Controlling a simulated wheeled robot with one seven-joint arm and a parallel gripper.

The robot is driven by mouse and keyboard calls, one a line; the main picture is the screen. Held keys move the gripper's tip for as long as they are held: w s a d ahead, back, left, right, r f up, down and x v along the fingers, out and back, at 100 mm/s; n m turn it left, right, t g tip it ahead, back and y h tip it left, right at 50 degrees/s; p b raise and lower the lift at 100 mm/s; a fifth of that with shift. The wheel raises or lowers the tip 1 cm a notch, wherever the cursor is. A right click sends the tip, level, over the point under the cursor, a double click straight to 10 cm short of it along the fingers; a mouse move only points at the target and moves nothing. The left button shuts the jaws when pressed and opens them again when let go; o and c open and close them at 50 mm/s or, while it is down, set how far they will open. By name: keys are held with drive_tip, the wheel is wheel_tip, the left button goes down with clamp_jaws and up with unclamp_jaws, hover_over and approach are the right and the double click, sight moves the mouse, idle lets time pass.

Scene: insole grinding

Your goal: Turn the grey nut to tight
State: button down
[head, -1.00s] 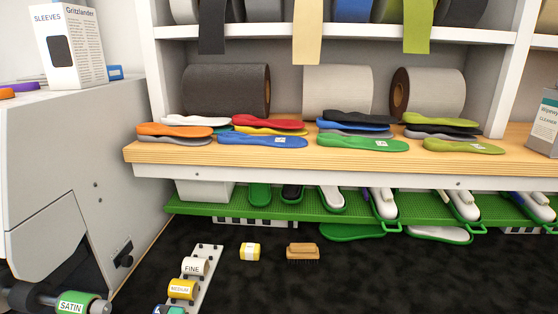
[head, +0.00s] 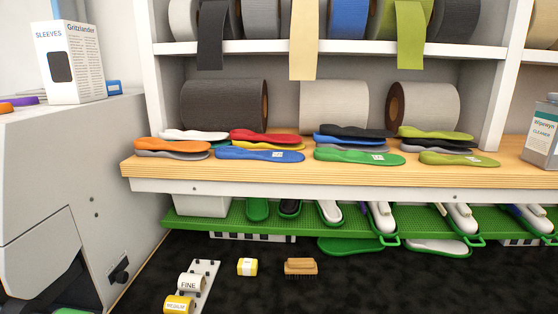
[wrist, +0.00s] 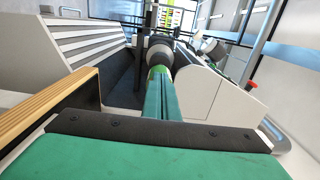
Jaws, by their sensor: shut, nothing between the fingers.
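In the wrist view my gripper's teal fingers (wrist: 161,88) lie together, with nothing visible between them. They point at the grinder's shaft. A bright green band (wrist: 157,70) shows just past the fingertips, with a grey rounded piece (wrist: 160,46) beyond it. I cannot tell whether that piece is the grey nut, or whether the fingers touch anything. In the head view only a sliver of green (head: 70,311) shows at the bottom left edge. The grey nut is out of that view, and so is my gripper.
The grey grinder housing (head: 60,190) stands at the left. A strip holds the FINE (head: 189,283) and MEDIUM (head: 178,304) sleeves on the dark floor. A wooden brush (head: 301,267) lies nearby. The bench (head: 300,172) carries several insoles. The wrist view shows a red button (wrist: 252,86).

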drive_tip(key=shift+w+r, duration=0.15)
drive_tip(key=shift+w, duration=0.15)
drive_tip(key=shift+d+r, duration=0.2)
drive_tip(key=shift+r, duration=0.1)
idle(0.5)
idle(0.3)
drive_tip(key=shift+s+d, duration=0.25)
drive_tip(key=shift+d, duration=0.7)
drive_tip(key=shift+s+d, duration=0.25)
drive_tip(key=shift+d, duration=0.65)
drive_tip(key=shift+s+d, duration=0.25)
drive_tip(key=shift+d, duration=0.7)
drive_tip(key=shift+w, duration=0.1)
